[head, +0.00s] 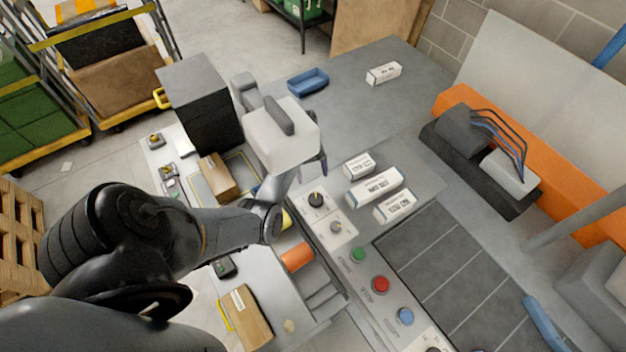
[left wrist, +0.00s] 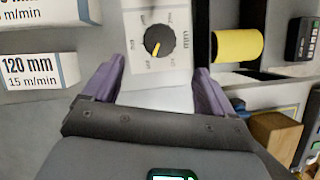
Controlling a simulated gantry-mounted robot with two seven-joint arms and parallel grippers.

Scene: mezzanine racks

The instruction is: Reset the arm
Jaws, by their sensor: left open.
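My left arm reaches in from the left in the head view, and its pale hand is over the control panel (head: 338,229). The left gripper (head: 312,168) shows purple fingers there, partly hidden by the hand. In the left wrist view the gripper (left wrist: 158,70) is open, with nothing between its fingers. A black dial (left wrist: 158,40) with a yellow pointer lies beyond the fingertips, apart from them. The same dial (head: 316,200) shows in the head view, just below the hand. My right gripper is not in view.
White labelled boxes (head: 374,187) stand right of the hand. A blue tray (head: 308,80) and another white box (head: 384,73) are at the back. A dark grey cabinet (head: 208,106) stands left of the hand. The grey tabletop (head: 345,110) between is clear.

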